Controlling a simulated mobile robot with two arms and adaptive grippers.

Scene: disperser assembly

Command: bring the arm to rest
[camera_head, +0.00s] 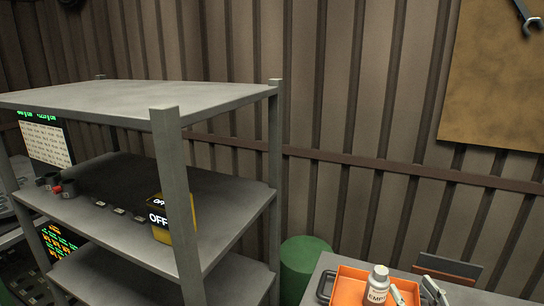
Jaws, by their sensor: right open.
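My right gripper (416,292) shows at the bottom edge, to the right of the picture's middle. Only the grey ends of its fingers are in view, and they stand apart. They are over the right part of an orange tray (346,288), to the right of a white bottle (377,286) with a grey cap and a label that begins "EMP". The fingers look apart from the bottle. The rest of my right arm is below the picture. My left gripper is not in view.
A grey metal shelf (120,94) fills the left, with a yellow and black box (181,233) marked "OFF" on its middle level. A green drum (304,262) stands between the shelf and the grey table (482,297). A corrugated wall (340,100) closes the back.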

